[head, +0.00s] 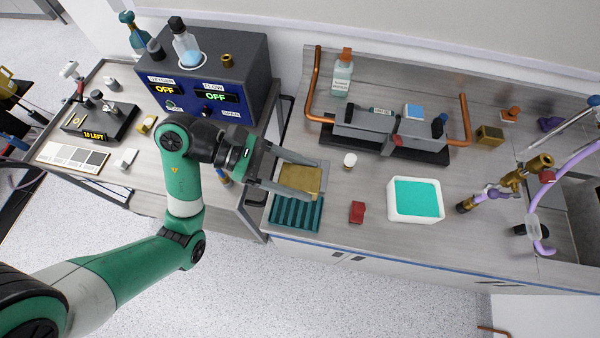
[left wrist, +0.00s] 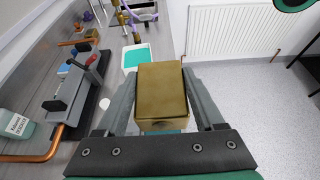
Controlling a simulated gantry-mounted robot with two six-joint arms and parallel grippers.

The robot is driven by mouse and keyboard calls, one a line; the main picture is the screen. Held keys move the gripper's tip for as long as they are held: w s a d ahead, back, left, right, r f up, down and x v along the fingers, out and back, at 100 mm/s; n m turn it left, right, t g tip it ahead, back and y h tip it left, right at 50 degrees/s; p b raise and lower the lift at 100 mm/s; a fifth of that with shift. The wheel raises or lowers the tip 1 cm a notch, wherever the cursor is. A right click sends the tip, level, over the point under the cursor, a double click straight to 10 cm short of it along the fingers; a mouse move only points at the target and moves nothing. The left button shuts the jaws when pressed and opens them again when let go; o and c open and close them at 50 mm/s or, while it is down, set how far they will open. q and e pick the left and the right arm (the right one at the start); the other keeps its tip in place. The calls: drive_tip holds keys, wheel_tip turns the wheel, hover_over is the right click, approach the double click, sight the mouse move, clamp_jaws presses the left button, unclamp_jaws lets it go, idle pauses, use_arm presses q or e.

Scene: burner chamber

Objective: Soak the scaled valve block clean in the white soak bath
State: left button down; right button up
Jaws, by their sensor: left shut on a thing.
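My left gripper (head: 298,182) is shut on a brass-coloured valve block (head: 297,180). It holds the block above the teal ribbed rack (head: 296,213) at the bench's front left. In the left wrist view the block (left wrist: 161,88) sits between the two grey fingers, its top face plain and brownish gold. The white soak bath (head: 415,216), filled with teal liquid, stands on the bench to the right of the gripper. It also shows in the left wrist view (left wrist: 126,58), beyond the block. My right gripper is in neither view.
A grey fixture with copper pipes (head: 376,130) stands behind. A brass block (head: 490,134) and brass valve with purple hose (head: 527,172) are at right.

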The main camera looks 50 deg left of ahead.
sight(300, 177)
use_arm(q)
wheel_tip(300, 177, up, 10)
drive_tip(key=p, duration=0.7)
drive_tip(key=shift+f, duration=0.2)
drive_tip(key=shift+f, duration=0.1)
